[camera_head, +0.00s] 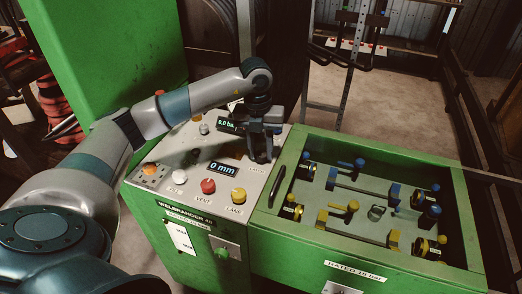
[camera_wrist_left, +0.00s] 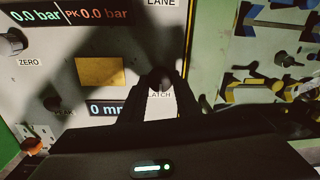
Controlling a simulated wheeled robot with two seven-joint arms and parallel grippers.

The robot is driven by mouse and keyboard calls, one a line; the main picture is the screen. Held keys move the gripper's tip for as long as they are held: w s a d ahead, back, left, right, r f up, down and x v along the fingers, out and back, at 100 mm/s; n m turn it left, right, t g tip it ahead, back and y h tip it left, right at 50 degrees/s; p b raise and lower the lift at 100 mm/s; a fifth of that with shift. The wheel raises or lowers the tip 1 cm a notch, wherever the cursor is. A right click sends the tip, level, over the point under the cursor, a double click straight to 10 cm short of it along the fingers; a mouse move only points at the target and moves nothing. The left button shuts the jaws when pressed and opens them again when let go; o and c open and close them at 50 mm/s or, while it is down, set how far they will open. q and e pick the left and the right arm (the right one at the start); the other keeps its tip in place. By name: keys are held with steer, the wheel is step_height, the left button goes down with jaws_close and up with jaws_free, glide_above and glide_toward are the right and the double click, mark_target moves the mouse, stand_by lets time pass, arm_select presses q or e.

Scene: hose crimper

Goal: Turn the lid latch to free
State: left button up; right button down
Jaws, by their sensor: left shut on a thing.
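The latch is a small dark knob (camera_wrist_left: 160,79) on the grey control panel, above a label that reads "LATCH" in the left wrist view. My left gripper (camera_wrist_left: 160,84) has its two fingers around this knob and is shut on it. In the head view the left gripper (camera_head: 261,155) points down at the panel's right side, beside the green test box (camera_head: 287,157). It hides the knob there, and the knob's turned angle cannot be told. A dark bar (camera_head: 278,188) lies along the box's left edge. My right gripper is not in view.
The panel has a red button (camera_head: 208,186), a yellow knob (camera_head: 238,195), a white knob (camera_head: 179,177) and a display reading 0 mm (camera_head: 222,168). The box holds several blue and yellow fittings. A tall green cabinet (camera_head: 115,50) stands behind my left arm.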

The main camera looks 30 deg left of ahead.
arm_select(q)
steer(key=shift+w+r, duration=0.1)
steer(key=o, duration=1)
steer(key=shift+o, duration=0.2)
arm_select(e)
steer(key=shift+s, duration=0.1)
arm_select(q)
steer(key=shift+r+b, duration=0.3)
steer(key=shift+r, duration=0.4)
step_height(320, 180, up, 10)
steer(key=r+b, duration=0.1)
steer(key=b, duration=0.1)
step_height(320, 180, up, 4)
glide_above(259, 153)
steer(key=shift+a+r, duration=0.2)
steer(key=shift+r, duration=0.25)
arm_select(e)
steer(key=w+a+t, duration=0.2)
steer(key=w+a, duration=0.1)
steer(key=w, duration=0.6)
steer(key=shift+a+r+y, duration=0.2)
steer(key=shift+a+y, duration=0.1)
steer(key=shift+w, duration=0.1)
